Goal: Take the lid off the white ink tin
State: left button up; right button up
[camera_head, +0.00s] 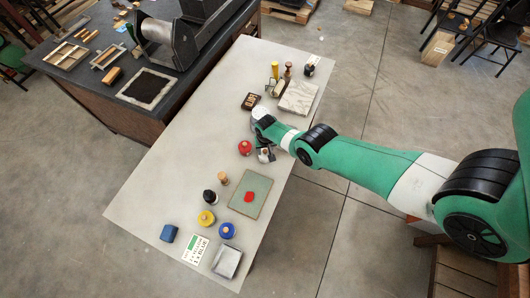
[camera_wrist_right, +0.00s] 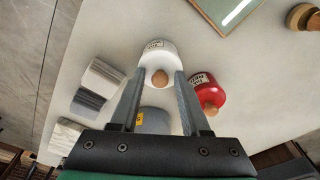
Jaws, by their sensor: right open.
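The white ink tin (camera_wrist_right: 157,52) stands on the table in the right wrist view, with a label on its side. A round wooden knob (camera_wrist_right: 160,78) tops its lid, and the lid appears seated. My right gripper (camera_wrist_right: 161,72) is open, its fingers pointing at the tin with the knob between their tips. A gap shows on each side of the knob. In the head view my right gripper (camera_head: 264,153) reaches down beside the red tin (camera_head: 245,148), and my arm and gripper largely hide the white tin there. My left gripper is out of view.
The red tin also stands close right of the fingers in the wrist view (camera_wrist_right: 208,90). A glass slab (camera_head: 250,195) and black, yellow and blue tins (camera_head: 227,230) occupy the near table.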

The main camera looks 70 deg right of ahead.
grip_shut()
jog(key=shift+s+f, duration=0.1)
jog(key=shift+f, duration=0.05)
dwell(0.4)
